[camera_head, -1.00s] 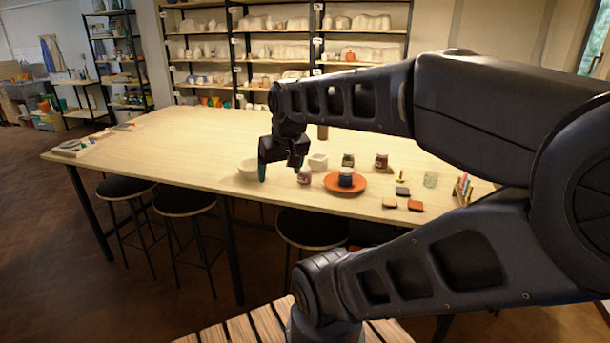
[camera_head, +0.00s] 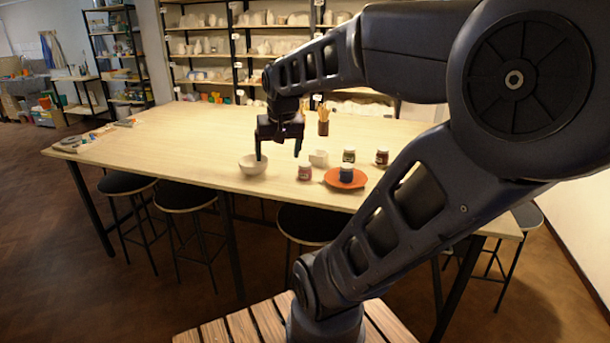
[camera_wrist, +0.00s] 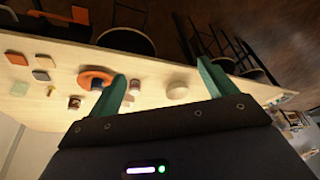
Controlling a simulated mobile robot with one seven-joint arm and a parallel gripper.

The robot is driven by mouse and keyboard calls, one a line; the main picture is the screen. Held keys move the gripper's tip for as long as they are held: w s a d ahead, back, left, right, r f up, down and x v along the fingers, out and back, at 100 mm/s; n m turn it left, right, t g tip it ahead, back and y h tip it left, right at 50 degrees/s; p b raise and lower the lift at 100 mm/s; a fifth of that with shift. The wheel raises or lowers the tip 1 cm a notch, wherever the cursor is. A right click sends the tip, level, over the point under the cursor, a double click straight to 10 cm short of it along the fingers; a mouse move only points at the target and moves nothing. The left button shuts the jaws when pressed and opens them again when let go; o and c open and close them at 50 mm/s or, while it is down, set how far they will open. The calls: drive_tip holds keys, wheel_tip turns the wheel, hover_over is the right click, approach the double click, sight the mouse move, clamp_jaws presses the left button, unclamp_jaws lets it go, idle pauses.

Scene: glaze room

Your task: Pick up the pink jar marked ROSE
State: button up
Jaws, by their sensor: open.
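A small pink jar (camera_head: 305,172) with a white label stands upright near the front edge of the table (camera_head: 180,145). Its lettering is too small to read. My gripper (camera_head: 278,154) is open and empty, pointing down, above and to the left of the jar. In the wrist view, a pinkish jar (camera_wrist: 135,87) shows just right of the left finger's tip, inside the span of my gripper (camera_wrist: 162,70), apart from both fingers.
A pale bowl (camera_head: 253,165) stands left of the jar. An orange plate (camera_head: 358,184) bearing a blue jar (camera_head: 346,173) is close on its right. The table's left half is mostly clear.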

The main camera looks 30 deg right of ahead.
drive_tip(key=w+d+m+g, duration=0.1)
drive_tip(key=w+d+m, duration=0.3)
drive_tip(key=w, duration=0.7)
drive_tip(key=m+g, duration=0.3)
drive_tip(key=m, duration=0.9)
hover_over(305, 164)
wheel_tip(305, 164, down, 16)
drive_tip(key=shift+r, duration=0.2)
drive_tip(key=shift+d+f, duration=0.2)
drive_tip(key=shift+f, duration=0.2)
drive_tip(key=f, duration=1)
drive_tip(key=shift+a+f, duration=0.2)
drive_tip(key=shift+f, duration=0.05)
drive_tip(key=c, duration=1.2)
